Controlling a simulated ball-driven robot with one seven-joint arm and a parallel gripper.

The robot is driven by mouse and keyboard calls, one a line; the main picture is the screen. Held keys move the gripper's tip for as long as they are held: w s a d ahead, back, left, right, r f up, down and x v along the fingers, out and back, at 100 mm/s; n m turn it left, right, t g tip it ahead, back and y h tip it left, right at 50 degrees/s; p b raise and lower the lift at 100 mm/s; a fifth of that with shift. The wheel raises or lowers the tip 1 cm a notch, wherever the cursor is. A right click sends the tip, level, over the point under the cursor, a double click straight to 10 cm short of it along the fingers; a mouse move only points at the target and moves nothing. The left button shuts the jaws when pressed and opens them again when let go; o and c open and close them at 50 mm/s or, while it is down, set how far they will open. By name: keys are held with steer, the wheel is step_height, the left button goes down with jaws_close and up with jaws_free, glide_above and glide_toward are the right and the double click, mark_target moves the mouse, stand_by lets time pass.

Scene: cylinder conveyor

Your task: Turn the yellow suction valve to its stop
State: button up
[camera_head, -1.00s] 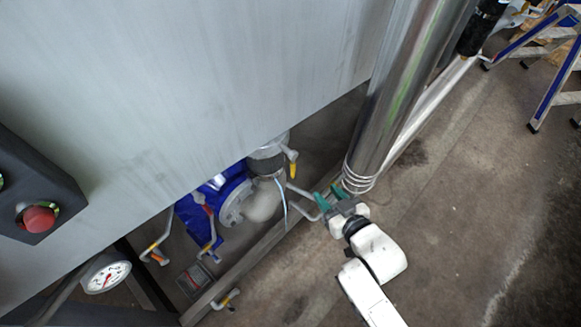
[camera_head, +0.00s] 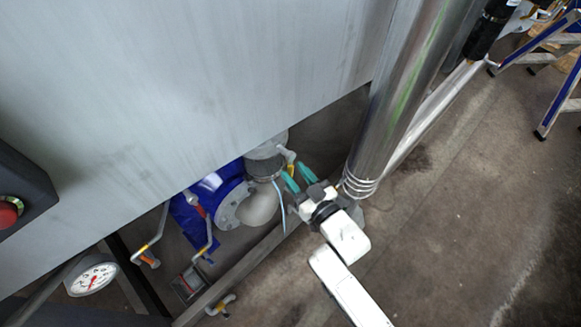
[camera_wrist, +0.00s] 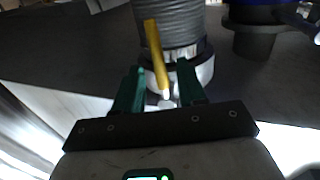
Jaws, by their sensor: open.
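The yellow suction valve handle (camera_wrist: 155,50) shows in the wrist view as a yellow lever, nearly upright in the picture and leaning left at its top. It stands in front of a ribbed grey hose (camera_wrist: 182,22) with a metal collar. In the head view the yellow handle (camera_head: 290,157) is small, beside the grey pipe fitting. My gripper (camera_wrist: 158,88) is open, with its green fingers on either side of the lever's lower part in the picture. Whether they touch it I cannot tell. In the head view my gripper (camera_head: 299,178) is just right of the handle.
A blue pump (camera_head: 192,218) with a pale elbow pipe lies left of the handle. A shiny vertical column (camera_head: 392,100) stands close right of my gripper. A large grey tank wall (camera_head: 180,80) overhangs the area. A frame rail (camera_head: 240,268) runs below.

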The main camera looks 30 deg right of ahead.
steer(key=shift+w+a, duration=0.2)
steer(key=shift+w, duration=1.2)
jaws_close()
